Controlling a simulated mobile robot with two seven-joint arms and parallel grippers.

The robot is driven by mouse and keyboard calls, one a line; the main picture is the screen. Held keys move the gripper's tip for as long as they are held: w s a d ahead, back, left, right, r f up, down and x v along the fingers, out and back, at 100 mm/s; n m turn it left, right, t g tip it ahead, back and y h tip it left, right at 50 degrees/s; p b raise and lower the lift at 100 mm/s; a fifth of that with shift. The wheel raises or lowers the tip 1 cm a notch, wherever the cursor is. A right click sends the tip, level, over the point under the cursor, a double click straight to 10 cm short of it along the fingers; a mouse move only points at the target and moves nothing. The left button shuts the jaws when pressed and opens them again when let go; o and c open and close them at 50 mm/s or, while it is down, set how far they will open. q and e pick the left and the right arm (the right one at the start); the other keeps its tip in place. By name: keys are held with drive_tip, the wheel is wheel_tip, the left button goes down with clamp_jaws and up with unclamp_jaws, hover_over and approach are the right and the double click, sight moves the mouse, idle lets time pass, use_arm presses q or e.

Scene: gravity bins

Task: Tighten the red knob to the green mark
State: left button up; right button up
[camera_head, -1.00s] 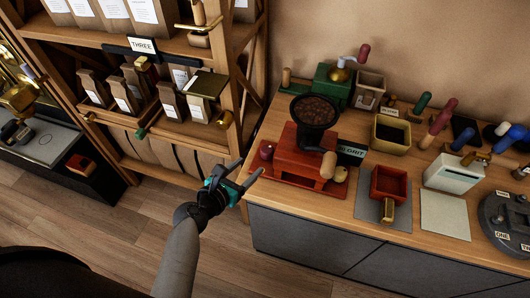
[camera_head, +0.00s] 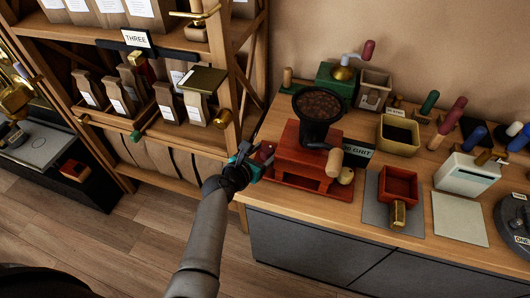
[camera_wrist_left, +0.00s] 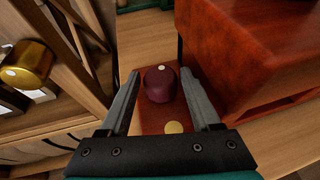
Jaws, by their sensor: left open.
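The red knob (camera_wrist_left: 160,86) is dark red with a pale dot on top and sits on the base plate of the red grinder (camera_head: 308,158). In the left wrist view it lies between the two fingers of my left gripper (camera_wrist_left: 162,95), which is open. A gap shows on both sides of the knob. In the head view my left gripper (camera_head: 262,158) is at the grinder's left end and partly covers the knob (camera_head: 266,150). A yellowish round spot (camera_wrist_left: 173,127) lies on the plate in front of the knob. I see no green mark. My right gripper is not in view.
The grinder's red body (camera_wrist_left: 240,50) stands close to the right finger. A wooden shelf (camera_head: 228,130) with bags is close on the left. A red drawer box (camera_head: 398,183) on a grey mat and a white box (camera_head: 467,174) stand to the right.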

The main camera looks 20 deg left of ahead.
use_arm(q)
drive_tip(key=shift+c, duration=0.3)
clamp_jaws()
drive_tip(key=shift+a+m+h, duration=0.1)
drive_tip(key=shift+m+h, duration=0.2)
drive_tip(key=shift+h, duration=0.1)
drive_tip(key=m+h, duration=0.1)
drive_tip(key=m+g+h+b, duration=0.1)
drive_tip(key=m+g+h, duration=0.1)
drive_tip(key=shift+w+a+m+h+b, duration=0.15)
drive_tip(key=shift+a+m+h+b, duration=0.1)
drive_tip(key=shift+m+h+b, duration=0.1)
drive_tip(key=m+g+h+b, duration=0.1)
drive_tip(key=m+g+h, duration=0.1)
drive_tip(key=shift+w+a+f+m+h+b, duration=0.15)
drive_tip(key=shift+m+h+b, duration=0.1)
drive_tip(key=shift+m+b, duration=0.15)
drive_tip(key=m+g+h+b, duration=0.1)
drive_tip(key=m+g+b, duration=0.1)
drive_tip(key=m+g+h+b, duration=0.1)
drive_tip(key=m+g+b, duration=0.1)
drive_tip(key=shift+w+b, duration=0.2)
drive_tip(key=shift+b, duration=0.15)
drive_tip(key=shift+m+g+h+b, duration=0.5)
drive_tip(key=shift+m+g+b, duration=0.45)
drive_tip(key=shift+g+b, duration=0.35)
